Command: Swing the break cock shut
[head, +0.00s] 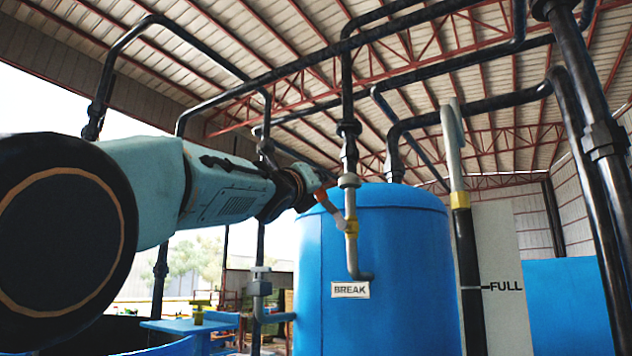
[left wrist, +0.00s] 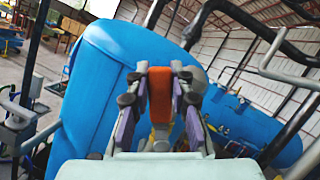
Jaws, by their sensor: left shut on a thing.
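The break cock has a yellow body (head: 351,228) on a grey vertical pipe in front of the blue tank, above the BREAK label (head: 350,290). Its orange handle (head: 322,198) slants up and to the left from the cock body. The handle also shows in the left wrist view (left wrist: 160,95), between the two fingers. My left gripper (head: 316,188) is shut on the handle; its fingers also show in the left wrist view (left wrist: 160,108). The fingers and palm hide part of the handle and most of the cock there. My right gripper is not in view.
The blue tank (head: 400,260) stands close behind the cock. A sight pipe (head: 468,250) with a FULL mark (head: 506,286) stands to the right. Another grey valve pipe (head: 261,289) is at lower left of the tank. Dark pipes (head: 349,95) run overhead.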

